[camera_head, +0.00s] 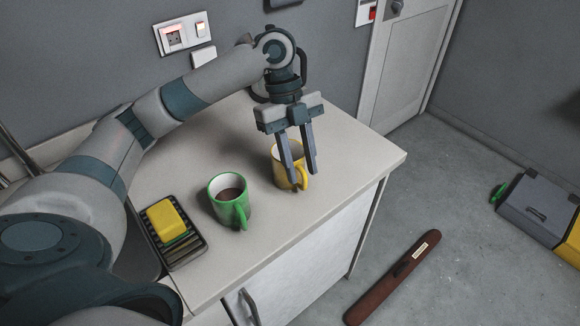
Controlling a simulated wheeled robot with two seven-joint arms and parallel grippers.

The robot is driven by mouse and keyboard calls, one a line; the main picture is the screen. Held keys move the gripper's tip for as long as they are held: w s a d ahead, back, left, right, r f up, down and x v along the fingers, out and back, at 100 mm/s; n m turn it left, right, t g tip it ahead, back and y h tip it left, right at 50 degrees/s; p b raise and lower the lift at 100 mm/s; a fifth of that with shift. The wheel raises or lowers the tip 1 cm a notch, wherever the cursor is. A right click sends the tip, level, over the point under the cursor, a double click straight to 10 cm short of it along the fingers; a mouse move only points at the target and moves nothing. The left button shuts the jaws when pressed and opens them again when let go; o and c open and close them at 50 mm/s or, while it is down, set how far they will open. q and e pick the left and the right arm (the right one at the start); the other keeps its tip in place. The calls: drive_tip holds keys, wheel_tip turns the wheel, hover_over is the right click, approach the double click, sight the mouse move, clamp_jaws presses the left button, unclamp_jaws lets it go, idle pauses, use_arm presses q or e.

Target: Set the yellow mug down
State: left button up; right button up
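The yellow mug (278,168) is near the right end of the countertop, upright, its handle towards the front right. My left gripper (302,178) points down over it. Its two fingers are apart, in front of the mug's near side, with part of the yellow handle showing between their tips. I cannot tell whether the fingers press on the handle or stand clear of it. The mug looks at or very near the counter surface; its base is partly hidden by the left finger. My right gripper is not in view.
A green mug (228,198) with dark liquid stands left of the yellow one on the counter (345,155). A black rack (188,253) with a yellow sponge (165,220) lies further left. The counter's right end is clear. A brown bar (395,278) and a grey toolbox (535,208) are on the floor.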

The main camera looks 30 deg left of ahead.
sight(306, 190)
use_arm(q)
drive_tip(key=shift+f, duration=0.1)
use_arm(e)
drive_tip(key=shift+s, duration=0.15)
use_arm(q)
drive_tip(key=shift+d, duration=0.1)
